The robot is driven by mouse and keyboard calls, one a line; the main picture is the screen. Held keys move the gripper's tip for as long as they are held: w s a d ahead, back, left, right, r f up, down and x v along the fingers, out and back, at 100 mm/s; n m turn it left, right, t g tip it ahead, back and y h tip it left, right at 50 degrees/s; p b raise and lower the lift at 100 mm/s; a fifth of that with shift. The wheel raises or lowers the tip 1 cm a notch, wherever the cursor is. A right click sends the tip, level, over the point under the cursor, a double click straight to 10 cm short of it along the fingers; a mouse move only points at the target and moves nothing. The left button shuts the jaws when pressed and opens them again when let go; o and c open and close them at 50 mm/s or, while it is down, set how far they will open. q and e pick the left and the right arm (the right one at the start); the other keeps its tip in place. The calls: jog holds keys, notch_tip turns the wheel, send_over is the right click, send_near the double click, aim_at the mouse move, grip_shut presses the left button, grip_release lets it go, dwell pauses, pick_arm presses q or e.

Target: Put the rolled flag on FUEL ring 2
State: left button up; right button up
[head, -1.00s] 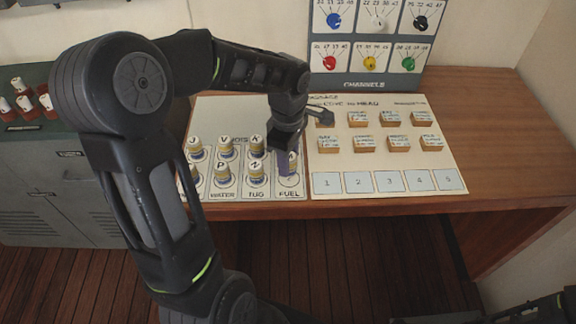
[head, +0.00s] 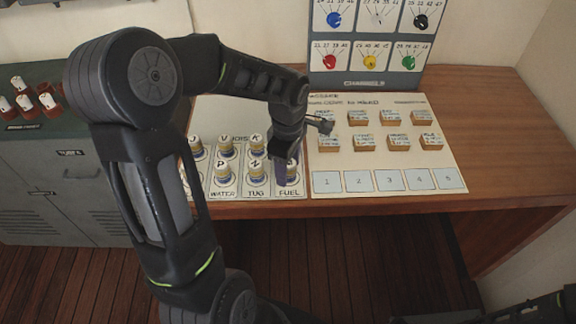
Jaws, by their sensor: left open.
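A rolled flag (head: 292,173), a short cream-and-blue cylinder, stands in the lower ring of the FUEL column, just above the FUEL label (head: 291,192). My left gripper (head: 286,167) is open and reaches down over this column, with a finger close beside the flag. I cannot tell whether it touches the flag. The gripper hides the upper FUEL ring and part of the flag's top. My right gripper is out of view.
Other rolled flags stand in the WATER and TUG columns, such as Z (head: 256,172) and P (head: 222,173). A message board (head: 440,182) with several wooden blocks lies to the right. The channels panel (head: 365,83) stands behind. The desk's right side (head: 490,130) is clear.

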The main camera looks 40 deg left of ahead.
pick_arm(q)
jog(key=shift+r, duration=0.1)
notch_tip(320, 180, up, 12)
jog(key=shift+b, duration=0.3)
dwell(1.0)
